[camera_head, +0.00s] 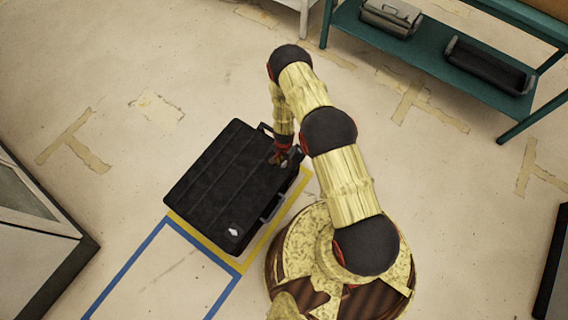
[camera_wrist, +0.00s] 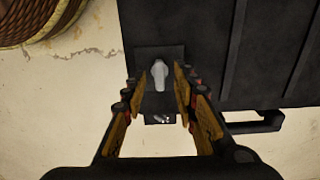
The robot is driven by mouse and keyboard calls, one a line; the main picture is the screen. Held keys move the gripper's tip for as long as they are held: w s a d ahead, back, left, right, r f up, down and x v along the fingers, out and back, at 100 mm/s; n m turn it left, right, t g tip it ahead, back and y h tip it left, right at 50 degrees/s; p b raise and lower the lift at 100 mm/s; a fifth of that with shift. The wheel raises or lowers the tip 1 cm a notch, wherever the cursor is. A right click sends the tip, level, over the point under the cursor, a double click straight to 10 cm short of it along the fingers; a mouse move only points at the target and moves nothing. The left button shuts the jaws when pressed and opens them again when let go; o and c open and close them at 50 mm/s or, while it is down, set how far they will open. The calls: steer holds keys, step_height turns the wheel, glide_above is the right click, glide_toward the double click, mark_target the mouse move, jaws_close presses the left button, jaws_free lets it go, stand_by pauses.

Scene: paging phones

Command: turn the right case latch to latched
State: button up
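A black ribbed case (camera_head: 222,180) lies flat on the floor in the head view, left of my base. It also fills the upper right of the wrist view (camera_wrist: 275,50). A grey latch lever (camera_wrist: 159,74) sits on a dark plate (camera_wrist: 147,56) at the case's edge in the wrist view. It points roughly up and down in that picture. My gripper (camera_wrist: 154,88) is open, with one finger on each side of the lever; whether either finger touches it I cannot tell.
A grey handle or latch (camera_head: 271,208) shows farther down the case's right side. Yellow and blue tape (camera_head: 150,246) marks the floor. A teal shelf (camera_head: 425,55) stands at the upper right. A white cabinet (camera_head: 30,225) stands at the left. The floor between is clear.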

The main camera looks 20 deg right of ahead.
steer(key=shift+f, duration=0.4)
steer(key=shift+c, duration=0.2)
jaws_close()
